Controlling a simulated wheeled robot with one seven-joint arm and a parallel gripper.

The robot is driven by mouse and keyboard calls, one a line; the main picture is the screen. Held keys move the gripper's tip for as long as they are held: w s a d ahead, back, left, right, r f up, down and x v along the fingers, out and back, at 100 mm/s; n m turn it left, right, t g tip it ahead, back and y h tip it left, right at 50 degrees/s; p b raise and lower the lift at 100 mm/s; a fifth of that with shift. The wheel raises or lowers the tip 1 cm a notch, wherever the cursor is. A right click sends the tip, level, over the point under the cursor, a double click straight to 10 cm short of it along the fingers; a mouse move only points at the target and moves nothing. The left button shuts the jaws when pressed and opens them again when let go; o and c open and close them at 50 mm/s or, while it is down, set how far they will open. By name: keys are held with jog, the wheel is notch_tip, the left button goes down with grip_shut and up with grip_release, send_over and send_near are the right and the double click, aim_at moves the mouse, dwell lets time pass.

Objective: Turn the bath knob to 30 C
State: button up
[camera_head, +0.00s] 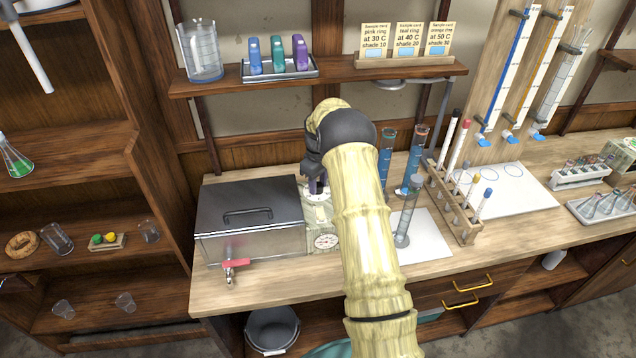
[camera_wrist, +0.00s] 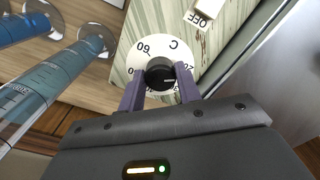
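The bath knob (camera_wrist: 157,74) is black and sits at the centre of a white dial (camera_wrist: 138,58) marked 60, C and 20. A short pale line on the knob points to the right in the wrist view, toward the right finger. The lower dial numbers are partly hidden by the fingers. My gripper (camera_wrist: 160,80) has one finger on each side of the knob, seemingly in contact. In the head view my gripper (camera_head: 316,186) is at the control panel right of the steel-lidded bath (camera_head: 250,235), and the knob is hidden there.
An OFF switch (camera_wrist: 197,19) is beside the dial. A round gauge (camera_head: 325,241) is low on the panel. Blue-filled cylinders (camera_head: 414,152) stand close right of my arm. A rack (camera_head: 460,212) holds several tubes. A red-handled tap (camera_head: 233,264) is at the bath's front.

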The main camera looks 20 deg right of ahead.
jog(key=shift+c, duration=1.4)
jog(key=shift+w+a+m, duration=0.1)
jog(key=shift+m, duration=0.2)
jog(key=m, duration=0.3)
jog(key=shift+r+b, duration=0.1)
jog(key=shift+b, duration=0.3)
jog(key=m, duration=0.4)
jog(key=shift+w+m, duration=0.1)
jog(key=shift+m, duration=0.2)
jog(key=shift+r+m, duration=0.15)
jog(key=shift+m, duration=1.75)
